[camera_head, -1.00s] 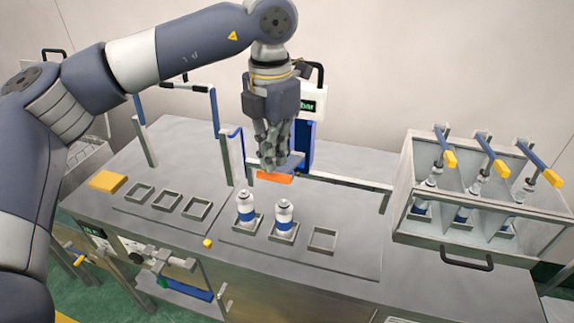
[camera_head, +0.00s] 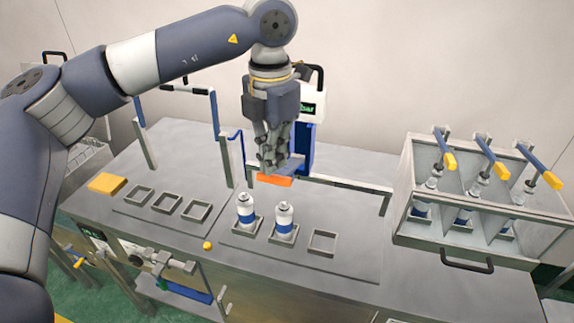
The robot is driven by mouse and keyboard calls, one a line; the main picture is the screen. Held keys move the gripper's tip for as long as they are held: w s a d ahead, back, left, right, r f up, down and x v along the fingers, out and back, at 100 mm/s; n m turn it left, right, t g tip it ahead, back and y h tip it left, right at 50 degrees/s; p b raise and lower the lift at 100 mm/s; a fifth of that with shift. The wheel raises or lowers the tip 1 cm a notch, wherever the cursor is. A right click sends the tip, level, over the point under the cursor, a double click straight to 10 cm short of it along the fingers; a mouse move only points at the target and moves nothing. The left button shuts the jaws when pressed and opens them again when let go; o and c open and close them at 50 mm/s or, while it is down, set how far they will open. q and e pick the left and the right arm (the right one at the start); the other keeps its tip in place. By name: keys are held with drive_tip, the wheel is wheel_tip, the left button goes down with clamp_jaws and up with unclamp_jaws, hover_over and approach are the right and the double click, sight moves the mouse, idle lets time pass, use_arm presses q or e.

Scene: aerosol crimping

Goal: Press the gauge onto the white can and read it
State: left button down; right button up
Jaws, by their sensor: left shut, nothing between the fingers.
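Two white cans with blue bands stand upright in square holders on the bench, the left can (camera_head: 246,214) and the right can (camera_head: 284,222). A white and blue device with a small green-lit display, seemingly the gauge (camera_head: 311,92), stands behind my left gripper and is partly hidden by it. My left gripper (camera_head: 271,166) points down above and behind the cans, apart from them. Its fingers are shut and empty, just over an orange block (camera_head: 275,181). The display is too small to read. My right gripper is out of view.
An empty square holder (camera_head: 322,243) sits right of the cans, and several more are at left, near a yellow pad (camera_head: 106,184). A clamp-like fixture (camera_head: 160,262) is at the front.

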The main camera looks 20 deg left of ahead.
use_arm(q)
drive_tip(key=shift+f, duration=0.15)
drive_tip(key=shift+f+b, duration=0.95)
drive_tip(key=shift+f, duration=0.05)
wheel_tip(320, 180, down, 9)
drive_tip(key=s+b, duration=0.2)
drive_tip(key=b, duration=0.5)
drive_tip(key=shift+r+b, duration=0.15)
drive_tip(key=shift+b, duration=0.15)
idle(0.8)
drive_tip(key=r+p, duration=0.3)
drive_tip(key=r, duration=0.1)
drive_tip(key=w+r+p, duration=0.1)
drive_tip(key=r+p, duration=0.3)
drive_tip(key=r, duration=0.1)
drive_tip(key=w+r+p, duration=0.1)
drive_tip(key=r+p, duration=0.2)
drive_tip(key=r, duration=0.2)
drive_tip(key=shift+r, duration=0.25)
drive_tip(key=shift+f, duration=0.15)
